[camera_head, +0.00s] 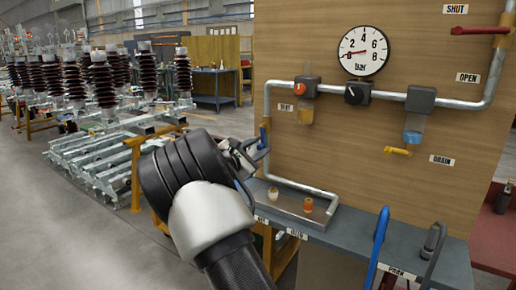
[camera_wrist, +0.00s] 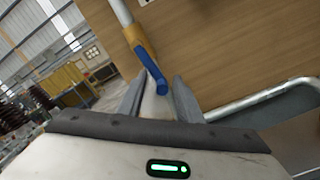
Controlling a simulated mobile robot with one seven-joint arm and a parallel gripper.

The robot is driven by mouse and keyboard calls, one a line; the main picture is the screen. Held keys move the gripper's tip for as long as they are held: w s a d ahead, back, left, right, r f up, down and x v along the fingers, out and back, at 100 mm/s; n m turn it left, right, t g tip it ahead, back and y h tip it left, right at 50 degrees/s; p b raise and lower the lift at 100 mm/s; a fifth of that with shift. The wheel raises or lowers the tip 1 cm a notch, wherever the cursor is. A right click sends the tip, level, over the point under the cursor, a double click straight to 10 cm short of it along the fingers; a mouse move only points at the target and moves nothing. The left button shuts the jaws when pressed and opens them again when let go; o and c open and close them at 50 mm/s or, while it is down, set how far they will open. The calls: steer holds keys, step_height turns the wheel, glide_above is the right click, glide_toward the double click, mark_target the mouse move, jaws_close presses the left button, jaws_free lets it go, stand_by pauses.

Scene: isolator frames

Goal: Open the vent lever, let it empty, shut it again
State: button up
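A blue lever (camera_wrist: 152,72) on an orange valve body (camera_wrist: 137,38) sits on the left vertical pipe. In the head view the blue lever (camera_head: 263,142) points down roughly along the pipe, partly hidden by my gripper. My gripper (camera_head: 250,151) is right at it. In the wrist view my gripper (camera_wrist: 161,76) is open, with the lever's lower end between or just beyond the fingertips. I cannot tell if they touch. A round white gauge (camera_head: 363,51) has its needle pointing left, at the low end. A small label (camera_head: 286,107) near the lever is hard to read.
A red lever (camera_head: 481,30) lies level between SHUT and OPEN signs at upper right. A yellow drain lever (camera_head: 398,151), an orange-knobbed filter (camera_head: 306,88) and a dark knob (camera_head: 357,93) are on the panel (camera_head: 335,150). A tray (camera_head: 322,218) and blue handle (camera_head: 377,248) are below.

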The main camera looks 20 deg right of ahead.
steer(key=shift+w+a, duration=0.1)
steer(key=shift+a, duration=0.1)
steer(key=shift+a, duration=0.2)
steer(key=p+v, duration=0.2)
steer(key=v, duration=1.5)
steer(key=shift+s+d, duration=0.15)
steer(key=shift+s, duration=0.1)
steer(key=shift+c, duration=0.4)
